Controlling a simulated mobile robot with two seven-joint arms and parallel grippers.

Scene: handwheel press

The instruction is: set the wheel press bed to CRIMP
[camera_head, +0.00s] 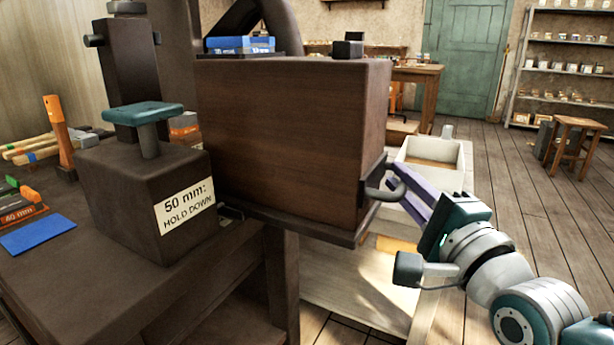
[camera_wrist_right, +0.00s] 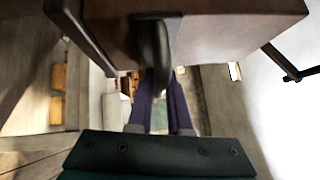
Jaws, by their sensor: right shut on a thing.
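A large brown block (camera_head: 290,140) rests on a dark plate (camera_head: 300,222), which seems to be the press bed. A dark curved piece (camera_head: 243,22), perhaps the handwheel, rises behind the block and is mostly hidden. No CRIMP mark is legible. My left gripper is not in view.
A dark block with a teal T-handle (camera_head: 145,112) and a label "50 mm: HOLD DOWN" (camera_head: 185,207) stands on the bench at left. A pale bin (camera_head: 432,160) stands behind my gripper.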

